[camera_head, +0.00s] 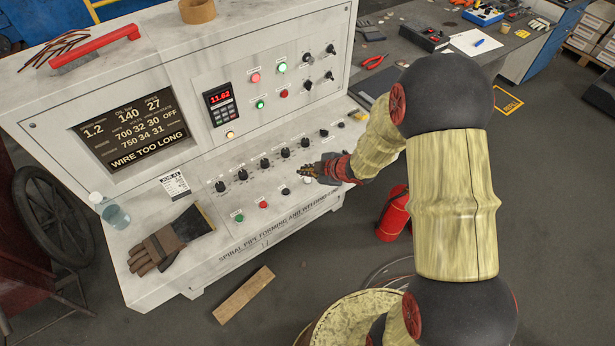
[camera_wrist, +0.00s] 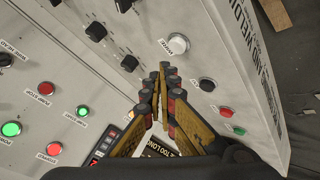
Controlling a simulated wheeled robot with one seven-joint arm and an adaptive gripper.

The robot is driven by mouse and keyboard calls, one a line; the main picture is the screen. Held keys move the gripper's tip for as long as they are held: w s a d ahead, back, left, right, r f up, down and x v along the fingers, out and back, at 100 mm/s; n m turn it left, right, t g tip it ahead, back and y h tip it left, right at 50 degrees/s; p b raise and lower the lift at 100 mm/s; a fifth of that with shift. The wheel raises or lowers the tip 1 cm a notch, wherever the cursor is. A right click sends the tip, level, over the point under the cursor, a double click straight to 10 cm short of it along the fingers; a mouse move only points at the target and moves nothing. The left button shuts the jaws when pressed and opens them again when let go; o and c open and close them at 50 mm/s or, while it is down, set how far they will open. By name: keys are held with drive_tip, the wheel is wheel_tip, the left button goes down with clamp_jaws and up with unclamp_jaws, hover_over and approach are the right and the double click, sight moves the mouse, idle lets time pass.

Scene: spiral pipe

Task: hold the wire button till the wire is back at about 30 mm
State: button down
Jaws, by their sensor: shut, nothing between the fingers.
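I see no clear contact with a button. The display (camera_head: 135,128) reads "WIRE TOO LONG".
A red button (camera_head: 263,205) and a green button (camera_head: 238,217) continue the row to the left. A row of black knobs (camera_head: 265,163) lies above. Gloves (camera_head: 165,245) and a bottle (camera_head: 115,213) rest at the panel's left. A red extinguisher (camera_head: 393,213) stands on the floor.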

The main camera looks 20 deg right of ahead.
sight(306, 180)
drive_tip(key=shift+r+p, duration=1.55)
drive_tip(key=shift+r, duration=0.4)
idle(1.3)
